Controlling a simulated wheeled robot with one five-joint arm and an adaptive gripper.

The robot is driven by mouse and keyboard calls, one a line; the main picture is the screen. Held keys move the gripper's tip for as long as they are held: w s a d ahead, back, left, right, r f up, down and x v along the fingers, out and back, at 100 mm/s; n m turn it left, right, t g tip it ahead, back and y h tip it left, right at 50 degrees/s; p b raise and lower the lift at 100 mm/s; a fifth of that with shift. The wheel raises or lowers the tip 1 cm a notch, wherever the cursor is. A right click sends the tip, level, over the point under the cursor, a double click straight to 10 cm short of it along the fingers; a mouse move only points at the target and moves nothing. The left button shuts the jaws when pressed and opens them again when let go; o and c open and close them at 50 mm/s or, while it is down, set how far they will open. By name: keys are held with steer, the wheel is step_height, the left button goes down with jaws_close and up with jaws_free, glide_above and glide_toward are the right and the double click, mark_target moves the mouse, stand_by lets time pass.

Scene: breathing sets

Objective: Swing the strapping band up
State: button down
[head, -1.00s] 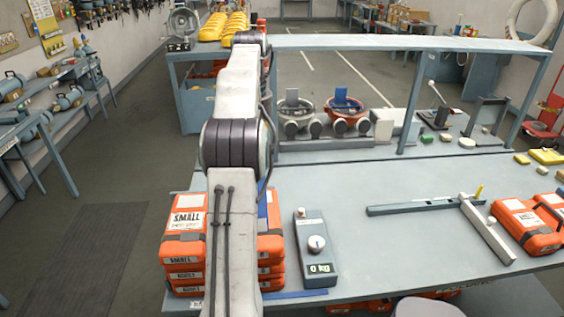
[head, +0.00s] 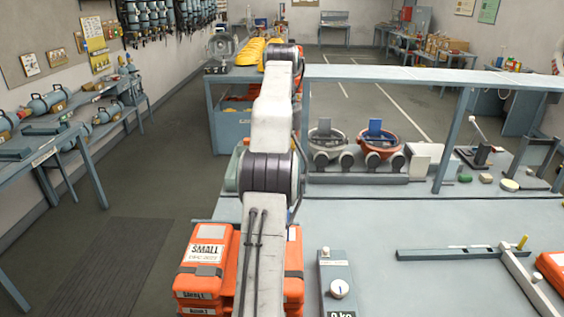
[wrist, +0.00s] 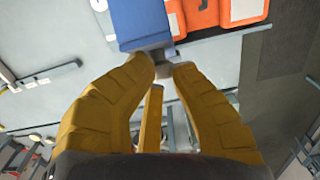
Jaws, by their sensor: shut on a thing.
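A flat blue piece, seemingly the strapping band (wrist: 140,22), shows at the top of the wrist view with a grey tab (wrist: 160,65) at its near edge. My gripper (wrist: 166,68) has its yellow fingers closed in on this tab. The fingertips hide part of it. Orange cases (wrist: 203,14) lie beside the blue piece in the wrist view. In the head view the stacked orange cases marked SMALL (head: 205,262) stand on both sides of my arm. My arm hides the gripper and most of the band there.
A grey scale (head: 337,285) stands right of the cases on the workbench (head: 375,225). A grey bar with a yellow peg (head: 450,254) lies farther right. Two bowls (head: 325,140) (head: 376,140) stand behind, under a raised shelf (head: 420,75). The floor (head: 160,190) left of the bench is clear.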

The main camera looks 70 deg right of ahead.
steer(key=shift+w+d+f, duration=0.1)
steer(key=shift+d+f, duration=0.15)
steer(key=shift+f, duration=0.3)
steer(key=c, duration=1.2)
jaws_free()
steer(key=shift+w, duration=0.25)
steer(key=shift+s+d, duration=0.15)
steer(key=shift+s+d+f, duration=0.1)
steer(key=shift+d, duration=0.2)
steer(key=shift+a, duration=0.1)
